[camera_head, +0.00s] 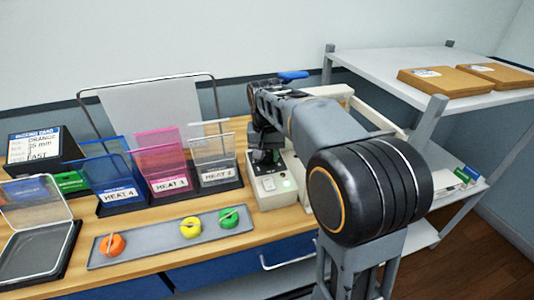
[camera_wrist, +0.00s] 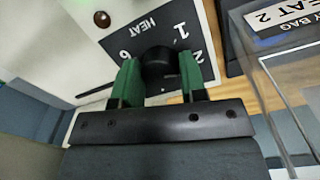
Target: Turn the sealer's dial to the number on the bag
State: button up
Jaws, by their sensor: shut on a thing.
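The heat sealer (camera_head: 270,195) is a pale machine on the bench with a lit green lamp and a blue-tipped lever. In the wrist view its black dial (camera_wrist: 160,62) sits on a dark plate marked HEAT. A 1, a 2 and what looks like a 6 show around it; other marks and the pointer are hidden. My gripper (camera_wrist: 159,80) has its green fingers shut on the dial's sides. The head view shows my gripper (camera_head: 265,158) over the sealer. Bags stand in a rack: blue (camera_head: 112,168) labelled HEAT 4, pink (camera_head: 160,160) apparently HEAT 1, clear-grey (camera_head: 212,150) HEAT 2.
A packing card (camera_head: 40,145) at left reads ORANGE, 35 mm and FAST. A grey tray (camera_head: 150,243) holds orange, yellow and green round pieces. An open clear-lidded box (camera_head: 40,245) is at front left. A shelf (camera_head: 400,70) with brown parcels stands right.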

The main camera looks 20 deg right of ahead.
jog(key=o, duration=0.9)
